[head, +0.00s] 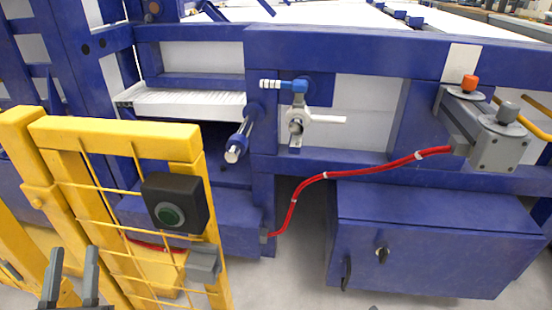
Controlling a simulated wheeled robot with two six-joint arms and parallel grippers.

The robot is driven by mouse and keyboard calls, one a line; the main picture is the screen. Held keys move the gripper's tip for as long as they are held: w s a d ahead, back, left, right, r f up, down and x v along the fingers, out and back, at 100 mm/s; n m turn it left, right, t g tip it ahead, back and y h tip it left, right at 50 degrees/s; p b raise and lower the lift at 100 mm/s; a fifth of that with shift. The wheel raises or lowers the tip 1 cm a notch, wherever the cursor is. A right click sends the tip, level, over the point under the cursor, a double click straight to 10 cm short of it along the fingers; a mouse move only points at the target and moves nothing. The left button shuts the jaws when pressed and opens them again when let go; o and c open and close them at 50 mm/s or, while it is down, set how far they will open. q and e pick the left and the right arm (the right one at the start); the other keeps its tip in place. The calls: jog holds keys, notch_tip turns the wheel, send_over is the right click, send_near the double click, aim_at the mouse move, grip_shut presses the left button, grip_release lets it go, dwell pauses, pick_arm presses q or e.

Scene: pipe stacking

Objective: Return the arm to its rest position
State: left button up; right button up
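My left gripper (72,274) is at the bottom left corner of the head view. Its two grey fingers point up and stand apart with nothing between them, in front of the yellow gate (116,134). Of my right arm, at most a small grey tip shows at the bottom edge, right of the middle. Whether it is open or shut does not show. No loose pipe is seen in either gripper.
A big blue machine frame (400,55) fills the back. A red cable (375,168) runs to a grey box (490,140) with orange and grey knobs. A blue cabinet (430,240) stands at the lower right.

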pick_arm(q)
jog(key=f+g, duration=0.1)
jog(key=f, duration=0.2)
jog(key=w+a+f+g, duration=0.1)
jog(key=f+g, duration=0.1)
jog(key=f, duration=0.1)
jog(key=w+f+g, duration=0.1)
jog(key=f+g, duration=0.1)
jog(key=f, duration=0.1)
jog(key=shift+a, duration=0.15)
jog(key=s+a+f+g+p, duration=0.2)
jog(key=s+f+g+p, duration=0.55)
jog(key=f+p, duration=0.35)
jog(key=s+a+f+g+p, duration=0.2)
jog(key=s+f+g+p, duration=0.6)
jog(key=f, duration=0.5)
jog(key=s+d+r+g+p, duration=0.1)
jog(key=s+r+g+p, duration=0.1)
jog(key=s+p, duration=1.3)
jog(key=r+p, duration=0.1)
jog(key=p, duration=0.5)
jog(key=shift+d+n, duration=0.2)
jog(key=shift+n, duration=0.2)
pick_arm(e)
jog(key=s+d+n+g, duration=0.3)
jog(key=s+n+g, duration=0.8)
jog(key=s, duration=1.7)
jog(key=shift+s+d+r+g, duration=0.15)
jog(key=shift+s+r+g, duration=0.15)
jog(key=shift+g, duration=0.2)
